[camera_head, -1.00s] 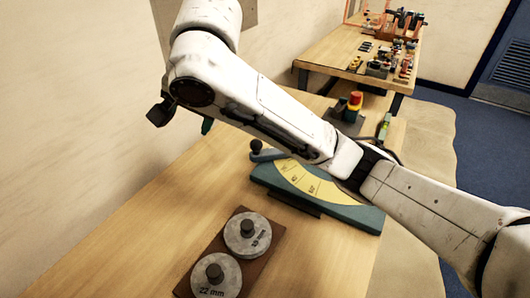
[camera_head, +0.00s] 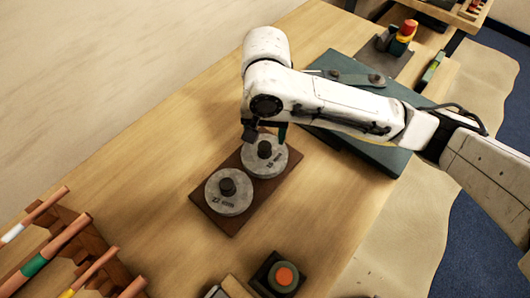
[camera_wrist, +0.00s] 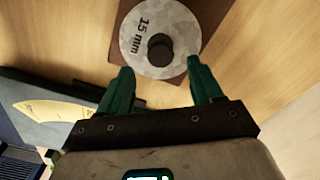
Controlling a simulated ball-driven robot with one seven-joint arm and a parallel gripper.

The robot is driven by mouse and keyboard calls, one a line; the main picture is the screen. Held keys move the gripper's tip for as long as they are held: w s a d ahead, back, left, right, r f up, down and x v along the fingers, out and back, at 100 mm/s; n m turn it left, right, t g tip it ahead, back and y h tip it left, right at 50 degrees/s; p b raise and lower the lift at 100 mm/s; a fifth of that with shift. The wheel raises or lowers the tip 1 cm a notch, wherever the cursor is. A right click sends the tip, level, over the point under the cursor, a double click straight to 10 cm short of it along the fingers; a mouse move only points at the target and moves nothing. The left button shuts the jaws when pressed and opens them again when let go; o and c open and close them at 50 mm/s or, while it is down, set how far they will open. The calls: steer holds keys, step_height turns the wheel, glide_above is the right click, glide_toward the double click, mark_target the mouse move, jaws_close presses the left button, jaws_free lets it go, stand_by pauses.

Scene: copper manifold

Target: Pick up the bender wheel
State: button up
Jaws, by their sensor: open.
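Two grey bender wheels with dark knobs lie flat on a brown board (camera_head: 258,200). The far wheel (camera_head: 275,169) is partly hidden by my gripper (camera_head: 265,133). The near wheel (camera_head: 229,202) is in clear view, but its label is too small to read. In the wrist view, one wheel (camera_wrist: 183,28) marked "15 mm" has a black knob (camera_wrist: 160,49) standing up at its middle. My gripper (camera_wrist: 160,75) is open and empty. Its green fingers lie apart on either side of the knob's line, short of it in the picture, with no contact visible.
The teal bender with a yellow scale (camera_wrist: 50,108) stands beyond the board, partly under my arm. A rack of copper pipes (camera_head: 60,245) is at the lower left. A button box (camera_head: 283,277) is at the front. Bare wood lies left of the board.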

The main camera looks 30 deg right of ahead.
mark_target(264, 146)
steer(key=f, duration=0.5)
steer(key=shift+s+a+p, duration=0.25)
steer(key=shift+a+p, duration=0.05)
steer(key=shift+p, duration=0.05)
steer(key=shift+r, duration=0.1)
jaws_close()
